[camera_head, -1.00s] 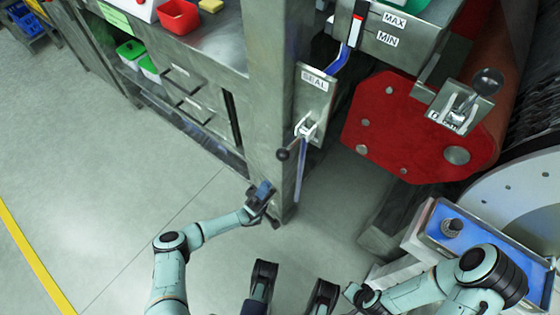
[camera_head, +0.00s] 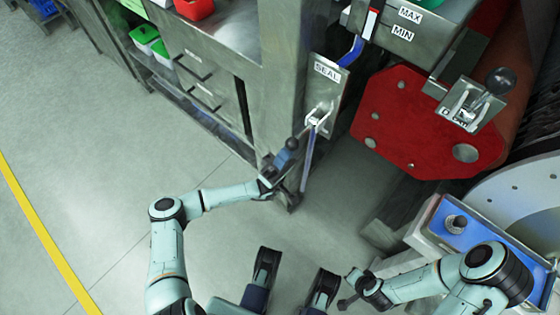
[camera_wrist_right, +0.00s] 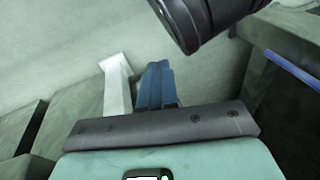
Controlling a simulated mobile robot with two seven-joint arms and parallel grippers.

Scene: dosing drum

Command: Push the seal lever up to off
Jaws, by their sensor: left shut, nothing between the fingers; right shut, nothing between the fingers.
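The SEAL plate (camera_head: 329,80) is a grey metal plate on the cabinet's corner post, labelled SEAL at its top. Its lever (camera_head: 317,119) has a bright pivot bracket, and the arm slants down to the left from there. The lever's dark knob end is hidden by or merges with my left gripper. My left gripper (camera_head: 296,142) is shut and empty, at the lever's lower end; whether it touches cannot be told. My right gripper (camera_head: 346,302) is low at the right, shut and empty, away from the lever; its blue fingers (camera_wrist_right: 156,85) show in the right wrist view.
A second lever with a black knob (camera_head: 499,80) is at the right, by a red drum end (camera_head: 425,125). A blue tray (camera_head: 470,237) is at the lower right. A blue hose or strip hangs below the seal plate. Open floor lies left.

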